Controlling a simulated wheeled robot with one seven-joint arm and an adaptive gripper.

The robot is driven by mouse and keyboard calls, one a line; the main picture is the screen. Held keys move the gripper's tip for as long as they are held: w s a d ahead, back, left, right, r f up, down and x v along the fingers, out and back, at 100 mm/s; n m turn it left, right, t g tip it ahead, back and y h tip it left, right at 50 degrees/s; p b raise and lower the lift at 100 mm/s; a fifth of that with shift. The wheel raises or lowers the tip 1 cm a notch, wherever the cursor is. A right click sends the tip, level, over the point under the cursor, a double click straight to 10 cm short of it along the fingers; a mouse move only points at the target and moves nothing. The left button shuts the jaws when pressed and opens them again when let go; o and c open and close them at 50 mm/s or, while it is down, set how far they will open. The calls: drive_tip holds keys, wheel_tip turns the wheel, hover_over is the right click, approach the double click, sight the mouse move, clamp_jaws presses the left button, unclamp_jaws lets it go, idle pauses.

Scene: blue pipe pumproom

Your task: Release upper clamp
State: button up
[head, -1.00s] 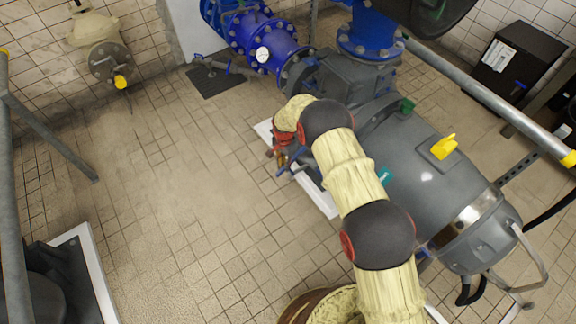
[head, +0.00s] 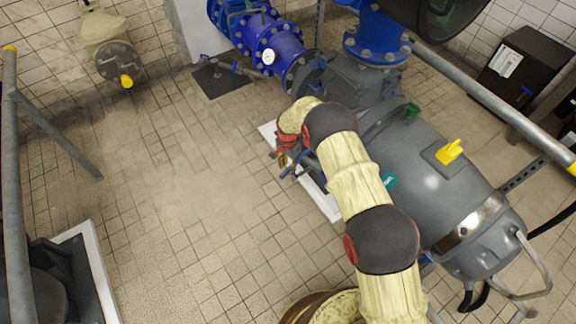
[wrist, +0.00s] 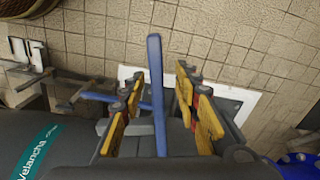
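A blue clamp lever (wrist: 157,90) stands upright in the wrist view, between the two yellow-padded fingers of my gripper (wrist: 162,105). Gaps show on both sides of the lever, so the fingers are open around it and not pressed on it. A second blue handle (wrist: 92,97) with metal rods lies to the left of the fingers. In the head view my gripper (head: 285,150) is beside the grey pump body (head: 425,165), mostly hidden by my arm. A blue handle (head: 296,165) shows just below it. The lever's lower end is hidden.
Blue flanged pipes (head: 275,45) stand behind the pump. A grey rail (head: 490,95) crosses at right and another railing (head: 15,180) stands at left. A white-edged plinth (head: 325,205) lies under the pump. The tiled floor (head: 185,200) at left is clear.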

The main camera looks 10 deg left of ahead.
wheel_tip(320, 180, up, 12)
idle(0.5)
idle(0.5)
drive_tip(key=s+d+r+n+g, duration=0.1)
drive_tip(key=s+d+n+g, duration=0.1)
drive_tip(key=s+d+n, duration=0.5)
drive_tip(key=s+d+r+t, duration=0.2)
drive_tip(key=s+d+r, duration=0.6)
drive_tip(key=r, duration=0.5)
drive_tip(key=s+d+r+t+p, duration=0.1)
drive_tip(key=s+d+r+t, duration=0.2)
drive_tip(key=s+d+r, duration=0.5)
drive_tip(key=s+d+r+t+p, duration=0.1)
drive_tip(key=s+d+r+t, duration=0.1)
drive_tip(key=s+d+r, duration=0.6)
drive_tip(key=s+r, duration=0.5)
drive_tip(key=r, duration=0.6)
drive_tip(key=shift+s+r+m+t, duration=0.25)
drive_tip(key=shift+r+m+t, duration=0.05)
